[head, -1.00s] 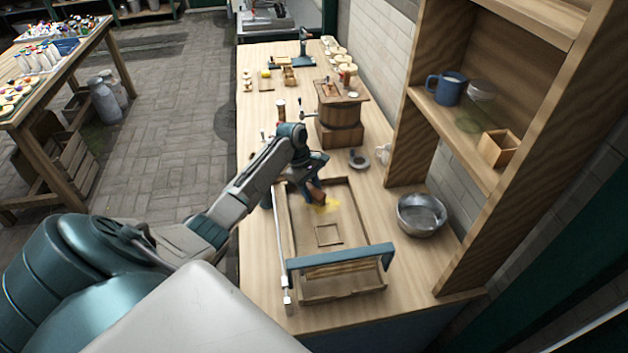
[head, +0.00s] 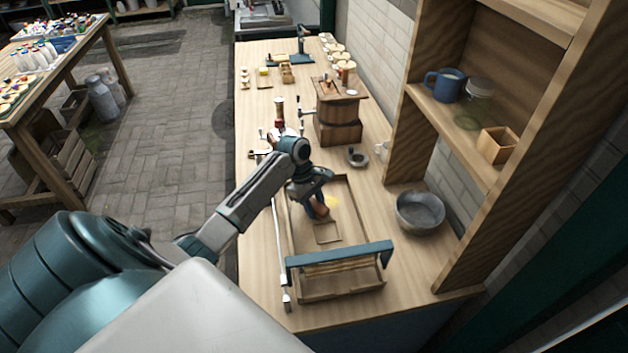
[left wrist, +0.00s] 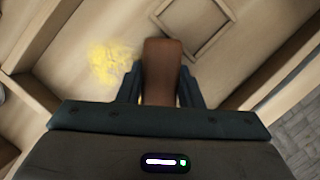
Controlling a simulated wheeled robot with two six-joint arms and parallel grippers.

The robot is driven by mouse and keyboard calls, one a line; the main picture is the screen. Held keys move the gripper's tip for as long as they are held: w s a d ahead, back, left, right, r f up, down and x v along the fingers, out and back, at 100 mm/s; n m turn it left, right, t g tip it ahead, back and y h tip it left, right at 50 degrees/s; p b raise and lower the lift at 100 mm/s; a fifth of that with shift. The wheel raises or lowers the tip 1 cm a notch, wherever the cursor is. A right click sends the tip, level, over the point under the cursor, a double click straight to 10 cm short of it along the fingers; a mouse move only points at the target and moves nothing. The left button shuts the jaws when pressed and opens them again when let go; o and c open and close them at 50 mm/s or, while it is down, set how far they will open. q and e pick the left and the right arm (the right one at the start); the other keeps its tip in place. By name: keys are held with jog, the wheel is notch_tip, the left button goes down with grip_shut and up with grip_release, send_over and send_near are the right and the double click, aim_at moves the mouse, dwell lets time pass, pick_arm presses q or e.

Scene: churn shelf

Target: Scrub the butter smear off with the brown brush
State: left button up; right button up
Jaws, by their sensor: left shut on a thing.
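My left gripper (head: 318,197) is shut on the brown brush (head: 318,207) inside the shallow wooden tray (head: 364,226). In the left wrist view the brush (left wrist: 161,72) stands between the two fingers of the gripper (left wrist: 160,85). The yellow butter smear (head: 333,202) lies on the tray floor, just right of the brush in the head view. In the left wrist view the smear (left wrist: 112,60) is a patchy yellow spot left of the brush. Whether the bristles touch the floor is hidden. My right gripper is not in view.
A small square frame (head: 328,232) lies in the tray near the brush. A teal bar (head: 340,256) spans the tray's near end. A metal bowl (head: 420,212) stands right of the tray, a wooden churn (head: 338,115) behind it. A shelf unit (head: 455,225) rises at right.

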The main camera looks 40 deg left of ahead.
pick_arm(q)
jog(key=shift+s+a+f, duration=0.2)
jog(key=shift+s+a, duration=0.1)
jog(key=shift+s, duration=0.35)
jog(key=shift+w+a+r, duration=0.2)
jog(key=shift+a, duration=0.2)
jog(key=shift+w+a+r, duration=0.15)
jog(key=shift+a+r, duration=0.05)
jog(key=shift+a, duration=0.15)
jog(key=shift+w+a, duration=0.8)
jog(key=shift+w, duration=0.1)
jog(key=shift+w+a+r, duration=0.15)
jog(key=shift+w+a, duration=0.3)
jog(key=shift+a, duration=0.15)
jog(key=shift+w+a, duration=0.75)
jog(key=shift+a, duration=0.05)
jog(key=shift+r, duration=0.1)
jog(key=shift+r, duration=2.4)
jog(key=shift+s+d+r, duration=0.1)
jog(key=shift+r, duration=0.4)
